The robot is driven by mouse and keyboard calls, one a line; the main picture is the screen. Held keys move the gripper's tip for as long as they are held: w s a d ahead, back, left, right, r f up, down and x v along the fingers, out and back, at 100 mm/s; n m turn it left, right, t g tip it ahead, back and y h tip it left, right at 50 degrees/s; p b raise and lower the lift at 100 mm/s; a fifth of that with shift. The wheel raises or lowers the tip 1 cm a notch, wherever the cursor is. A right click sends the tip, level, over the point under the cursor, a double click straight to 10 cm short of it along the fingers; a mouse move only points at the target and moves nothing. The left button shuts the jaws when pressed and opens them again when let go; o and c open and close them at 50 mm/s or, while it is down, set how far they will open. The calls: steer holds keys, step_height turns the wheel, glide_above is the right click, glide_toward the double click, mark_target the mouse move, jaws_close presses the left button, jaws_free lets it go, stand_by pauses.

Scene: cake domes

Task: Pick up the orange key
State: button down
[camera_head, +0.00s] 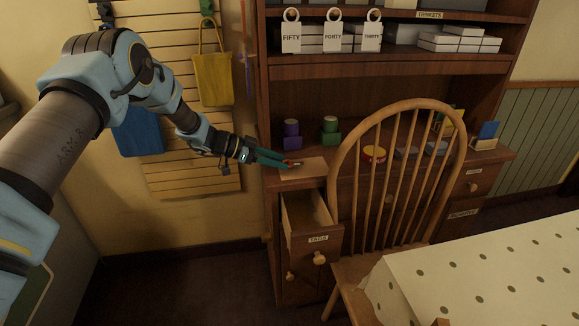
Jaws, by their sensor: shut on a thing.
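My gripper (272,158) reaches in from the left to the left end of the wooden desk, its green fingers just above a tan board or mat (305,169). A small orange thing (289,162), which looks like the orange key, is at the fingertips. The gripper is shut on it. The key is very small here, and the fingers hide part of it. I cannot tell whether it still touches the surface.
Below, an open drawer (309,215) labelled TAGS sticks out. A wooden chair (394,190) stands before the desk. Purple (291,137) and green (330,132) items stand behind the board. A dotted tablecloth (480,270) covers the table at lower right.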

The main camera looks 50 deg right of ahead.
steer(key=shift+r, duration=0.2)
step_height(320, 180, up, 6)
steer(key=p, duration=0.4)
steer(key=shift+r, duration=0.2)
stand_by(0.6)
